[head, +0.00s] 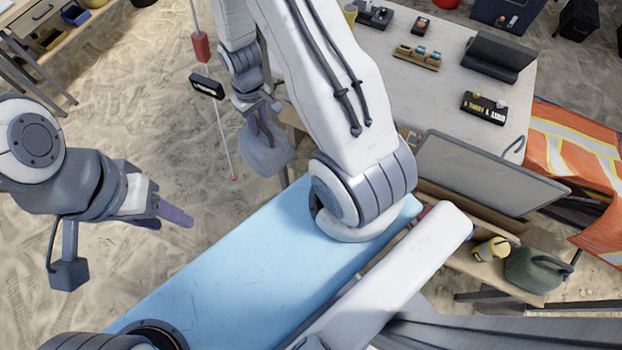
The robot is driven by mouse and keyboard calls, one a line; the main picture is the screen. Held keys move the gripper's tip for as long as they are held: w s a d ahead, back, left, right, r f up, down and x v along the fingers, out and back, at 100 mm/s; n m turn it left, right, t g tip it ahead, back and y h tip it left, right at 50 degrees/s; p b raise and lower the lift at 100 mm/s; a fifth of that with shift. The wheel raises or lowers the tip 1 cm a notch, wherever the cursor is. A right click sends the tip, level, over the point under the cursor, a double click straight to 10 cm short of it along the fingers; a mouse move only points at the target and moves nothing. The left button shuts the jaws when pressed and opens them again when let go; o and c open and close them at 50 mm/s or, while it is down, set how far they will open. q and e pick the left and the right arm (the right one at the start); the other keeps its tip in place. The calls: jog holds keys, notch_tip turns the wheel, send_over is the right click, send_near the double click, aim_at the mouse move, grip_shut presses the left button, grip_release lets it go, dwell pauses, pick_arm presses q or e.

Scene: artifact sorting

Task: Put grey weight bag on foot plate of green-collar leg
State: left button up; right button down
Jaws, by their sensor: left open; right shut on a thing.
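The grey weight bag (266,152) hangs from my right gripper (260,117), which is shut on its top, near the upper middle of the head view. The bag appears to hang clear of the sand, though its height is hard to judge. My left gripper (172,211) is open and empty at the left, over the sand. No green collar and no foot plate can be made out. A thin pale pole (221,135) with a red block (200,47) stands just left of the bag.
A light blue surface (235,262) lies below my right arm. A pale table (437,83) with small items stands at the upper right. A grey panel (480,175), a green can (535,268) and an orange cloth (572,160) are at the right. Open sand (130,110) is at the left.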

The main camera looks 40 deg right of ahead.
jog(key=s+d+f+n+b, duration=0.1)
jog(key=s+d+f+b, duration=0.35)
jog(key=f+b, duration=1.45)
jog(key=s+d+f+n+b, duration=0.2)
jog(key=d+f+b, duration=0.6)
jog(key=f+b, duration=1.1)
jog(key=s+d+f+n+b, duration=0.1)
jog(key=s+d+f+b, duration=0.35)
jog(key=f+b, duration=1.45)
jog(key=w+a+f+b, duration=0.1)
jog(key=w+a+f, duration=0.2)
jog(key=w+f, duration=0.2)
jog(key=w+a+f+b, duration=0.2)
jog(key=w+f, duration=0.3)
jog(key=f, duration=0.7)
jog(key=shift+a+f, duration=0.25)
jog(key=shift+a, duration=0.45)
jog(key=shift+f+b, duration=0.2)
jog(key=shift+b, duration=0.2)
jog(key=c, duration=0.8)
grip_release()
jog(key=shift+o, duration=0.2)
jog(key=shift+r, duration=0.1)
